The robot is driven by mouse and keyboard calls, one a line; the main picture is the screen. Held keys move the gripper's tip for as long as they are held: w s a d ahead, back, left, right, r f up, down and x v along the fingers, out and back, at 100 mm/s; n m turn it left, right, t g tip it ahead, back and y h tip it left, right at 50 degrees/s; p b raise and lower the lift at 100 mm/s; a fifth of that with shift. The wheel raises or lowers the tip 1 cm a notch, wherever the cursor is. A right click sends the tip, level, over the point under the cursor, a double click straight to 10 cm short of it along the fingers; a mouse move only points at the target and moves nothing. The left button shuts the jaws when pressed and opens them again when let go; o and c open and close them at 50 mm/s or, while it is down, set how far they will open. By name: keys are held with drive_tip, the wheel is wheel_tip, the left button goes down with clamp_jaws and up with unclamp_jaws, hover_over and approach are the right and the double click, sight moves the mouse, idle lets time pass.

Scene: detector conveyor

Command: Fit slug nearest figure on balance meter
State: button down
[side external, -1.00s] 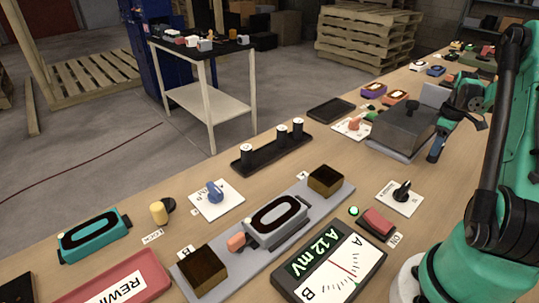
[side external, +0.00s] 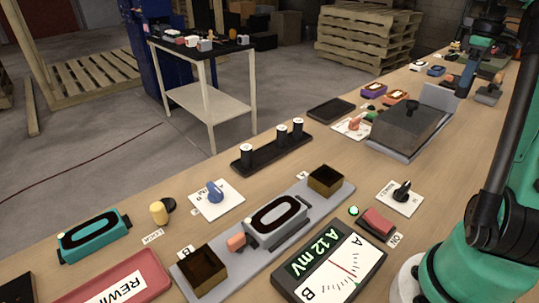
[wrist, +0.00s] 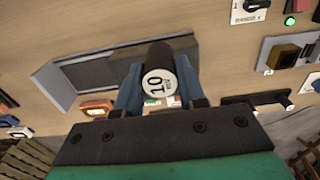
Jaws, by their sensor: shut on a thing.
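My gripper (side external: 476,85) is at the far right end of the bench, beyond the dark grey box. In the wrist view its blue fingers (wrist: 158,88) are shut on a dark slug (wrist: 158,54) whose pale end reads "10 mV". The balance meter (side external: 332,262) shows "A 12 mV" and a red needle on a scale from A to B. Three black slugs with white tops stand in a black rack (side external: 268,158).
The dark grey box (side external: 408,127) stands on a grey tray with a raised back plate. A blue knob (side external: 214,192), black knob (side external: 402,189), red ON switch (side external: 377,222) and yellow LOCK knob (side external: 158,212) surround the base.

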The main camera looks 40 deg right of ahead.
drive_tip(key=shift+w+a+r, duration=0.1)
drive_tip(key=shift+w+r, duration=0.05)
drive_tip(key=shift+r, duration=0.6)
drive_tip(key=w+a+r+n, duration=0.1)
drive_tip(key=w+a+n, duration=0.3)
drive_tip(key=w+a, duration=0.1)
drive_tip(key=n, duration=1.4)
hover_over(328, 167)
drive_tip(key=s+a, duration=0.1)
drive_tip(key=a, duration=0.1)
drive_tip(key=f, duration=1.8)
drive_tip(key=shift+s+a+f, duration=0.15)
drive_tip(key=shift+s+f, duration=0.05)
drive_tip(key=shift+f, duration=0.2)
drive_tip(key=shift+f, duration=0.3)
